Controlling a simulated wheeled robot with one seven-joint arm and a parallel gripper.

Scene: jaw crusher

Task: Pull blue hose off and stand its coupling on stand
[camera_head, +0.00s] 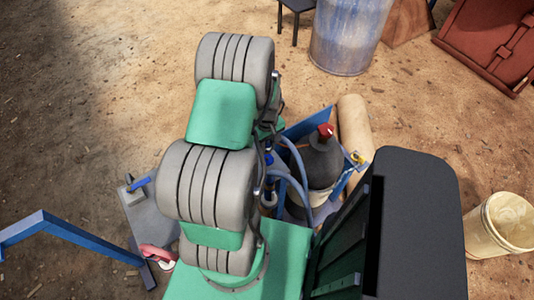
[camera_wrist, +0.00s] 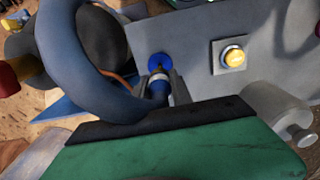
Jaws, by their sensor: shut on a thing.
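My gripper (camera_wrist: 161,87) is shut on the blue coupling (camera_wrist: 158,90) at the end of the blue hose. The coupling has a pale ring at its front and points at a round blue fitting (camera_wrist: 160,62) on a grey panel (camera_wrist: 190,40). It lines up with the fitting; whether they touch I cannot tell. The thick blue hose (camera_wrist: 62,70) loops up on the left in the wrist view. In the head view the blue hose (camera_head: 297,165) shows right of my arm, which hides my gripper and the coupling. I cannot make out the stand for sure.
A yellow button (camera_wrist: 233,56) sits on the panel right of the fitting. A dark bottle with a red cap (camera_head: 322,155) stands in a blue frame. A blue barrel (camera_head: 348,35), a cream bucket (camera_head: 500,225) and a blue rail (camera_head: 70,235) stand around.

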